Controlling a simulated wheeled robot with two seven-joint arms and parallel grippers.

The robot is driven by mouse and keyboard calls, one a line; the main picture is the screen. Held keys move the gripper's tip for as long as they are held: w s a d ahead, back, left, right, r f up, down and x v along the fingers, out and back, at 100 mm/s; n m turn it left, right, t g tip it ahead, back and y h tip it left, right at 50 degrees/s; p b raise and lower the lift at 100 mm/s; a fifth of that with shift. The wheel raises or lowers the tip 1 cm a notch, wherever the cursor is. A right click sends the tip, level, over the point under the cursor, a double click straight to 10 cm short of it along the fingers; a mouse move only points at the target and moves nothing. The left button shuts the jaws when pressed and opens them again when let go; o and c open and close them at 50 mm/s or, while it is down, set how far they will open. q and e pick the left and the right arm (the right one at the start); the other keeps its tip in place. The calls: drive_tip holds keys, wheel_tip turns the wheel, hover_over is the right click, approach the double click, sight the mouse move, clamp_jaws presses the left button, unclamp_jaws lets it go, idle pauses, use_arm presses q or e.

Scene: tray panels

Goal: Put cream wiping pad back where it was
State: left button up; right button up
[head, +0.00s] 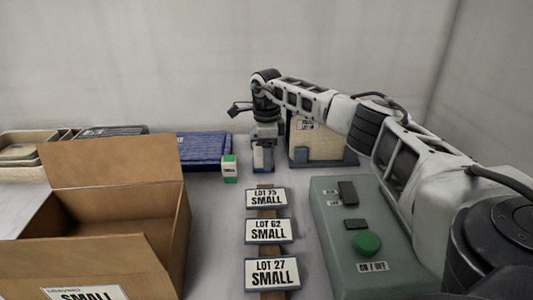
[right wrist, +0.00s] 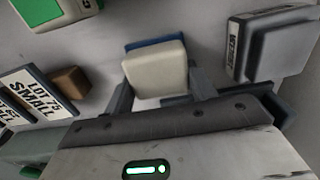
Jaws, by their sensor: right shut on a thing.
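The cream wiping pad (right wrist: 154,75), a cream block with a blue backing, sits between the two fingers of my right gripper (right wrist: 161,92) in the right wrist view. In the head view my right gripper (head: 263,148) points down at the back of the table, shut on the pad, which is mostly hidden there. Whether the pad touches the table I cannot tell. Just right of it stands a cream panel with a label and a blue-grey base (head: 320,145). In the right wrist view a grey labelled block (right wrist: 270,45) is to the right. My left gripper is not in view.
An open cardboard box (head: 115,190) is front left. A blue tray (head: 205,150) and a green-and-white block (head: 229,168) are behind it. Lot signs (head: 269,230) run down the middle. A grey-green switch box (head: 340,225) lies under my right arm.

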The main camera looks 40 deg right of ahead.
drive_tip(key=o, duration=0.9)
drive_tip(key=shift+f, duration=0.1)
use_arm(q)
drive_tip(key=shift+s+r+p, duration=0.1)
drive_tip(key=shift+p, duration=0.5)
use_arm(e)
wheel_tip(320, 180, up, 12)
drive_tip(key=shift+r, duration=0.2)
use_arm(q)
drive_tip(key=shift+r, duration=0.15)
